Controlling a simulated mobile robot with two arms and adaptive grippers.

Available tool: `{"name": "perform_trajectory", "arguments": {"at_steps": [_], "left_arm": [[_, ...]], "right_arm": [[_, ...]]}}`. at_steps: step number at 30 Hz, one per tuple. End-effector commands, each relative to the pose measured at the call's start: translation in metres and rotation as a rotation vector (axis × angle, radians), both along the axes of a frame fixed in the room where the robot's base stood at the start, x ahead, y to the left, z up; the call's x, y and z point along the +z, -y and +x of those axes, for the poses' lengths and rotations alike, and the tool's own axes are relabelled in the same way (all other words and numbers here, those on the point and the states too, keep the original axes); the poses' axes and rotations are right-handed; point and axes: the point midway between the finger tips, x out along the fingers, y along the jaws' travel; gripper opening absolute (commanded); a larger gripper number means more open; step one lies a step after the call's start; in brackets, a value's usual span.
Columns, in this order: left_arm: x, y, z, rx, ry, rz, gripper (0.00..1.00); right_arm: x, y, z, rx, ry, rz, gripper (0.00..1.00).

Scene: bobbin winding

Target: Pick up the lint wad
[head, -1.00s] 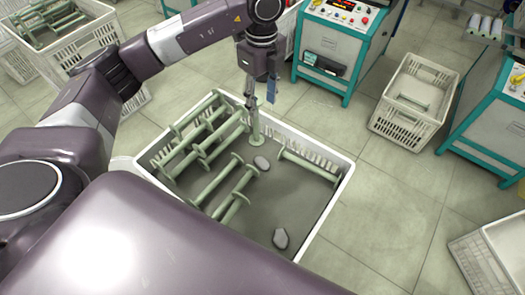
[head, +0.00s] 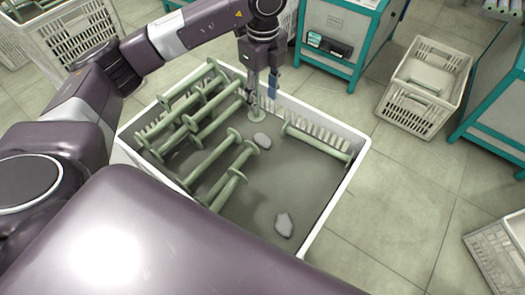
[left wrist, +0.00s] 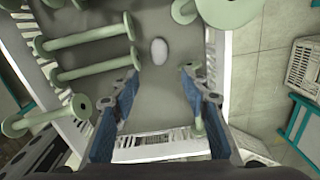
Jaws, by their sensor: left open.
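Two small grey lumps that look like lint wads lie on the floor of the grey-white crate (head: 345,185). One lint wad (head: 262,141) is near the middle, beside the bobbins; the other (head: 284,224) is toward the near right. My left gripper (head: 263,92) hangs over the crate's far part, pointing down, open and empty. In the left wrist view a pale oval wad (left wrist: 158,52) lies beyond and roughly between the open fingertips of the left gripper (left wrist: 160,74), not touching them. My right gripper is not in view.
Another bobbin (head: 317,143) lies along the right far side. The crate's right floor is mostly bare. A white crate (head: 424,85) stands on the tiles.

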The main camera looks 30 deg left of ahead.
Motion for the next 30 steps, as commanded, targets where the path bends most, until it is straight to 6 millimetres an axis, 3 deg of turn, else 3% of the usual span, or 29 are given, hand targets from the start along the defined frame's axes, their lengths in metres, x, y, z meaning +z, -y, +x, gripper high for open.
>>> {"name": "perform_trajectory", "arguments": {"at_steps": [1, 6, 23, 30], "left_arm": [[-0.034, 0.000, 0.000, 0.000, 0.000, 0.000, 0.42], [-0.070, 0.000, 0.000, 0.000, 0.000, 0.000, 0.42], [-0.118, 0.000, -0.001, 0.000, -0.002, 0.001, 0.42], [-0.152, 0.001, -0.003, 0.001, -0.003, 0.001, 0.42]], "right_arm": [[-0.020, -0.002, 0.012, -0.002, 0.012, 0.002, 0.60], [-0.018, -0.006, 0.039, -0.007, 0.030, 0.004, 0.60], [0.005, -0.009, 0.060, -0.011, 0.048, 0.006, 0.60], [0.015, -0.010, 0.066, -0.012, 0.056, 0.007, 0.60]]}}
